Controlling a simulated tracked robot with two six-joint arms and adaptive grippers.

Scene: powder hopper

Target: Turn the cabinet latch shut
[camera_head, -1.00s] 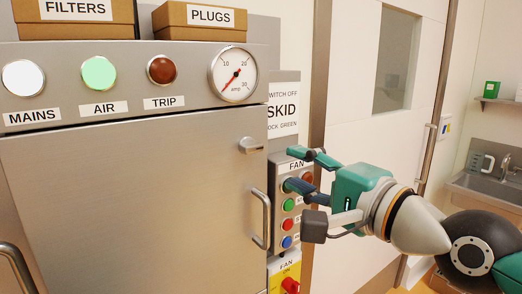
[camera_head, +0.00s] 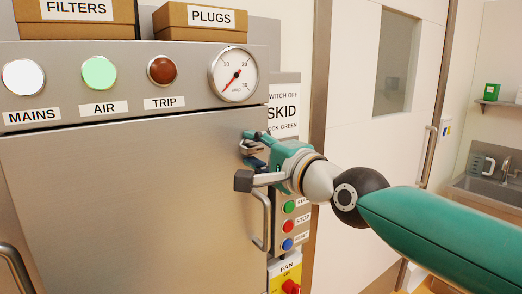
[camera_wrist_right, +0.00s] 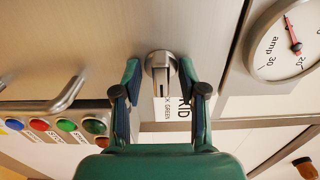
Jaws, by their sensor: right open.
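The cabinet latch (camera_head: 247,147) is a small grey metal knob with a lever, near the upper right edge of the closed steel cabinet door (camera_head: 130,205). My right gripper (camera_head: 254,150) is open at the latch and hides part of it in the head view. In the right wrist view, the latch (camera_wrist_right: 159,62) lies between the two fingertips of my gripper (camera_wrist_right: 159,72), with a gap visible on each side. Its lever extends towards the gripper palm. My left gripper is not in view.
A bar handle (camera_head: 266,222) stands out from the door just below the gripper. A round amp gauge (camera_head: 234,75) and several indicator lamps sit above. Boxes labelled FILTERS and PLUGS (camera_head: 200,22) rest on top.

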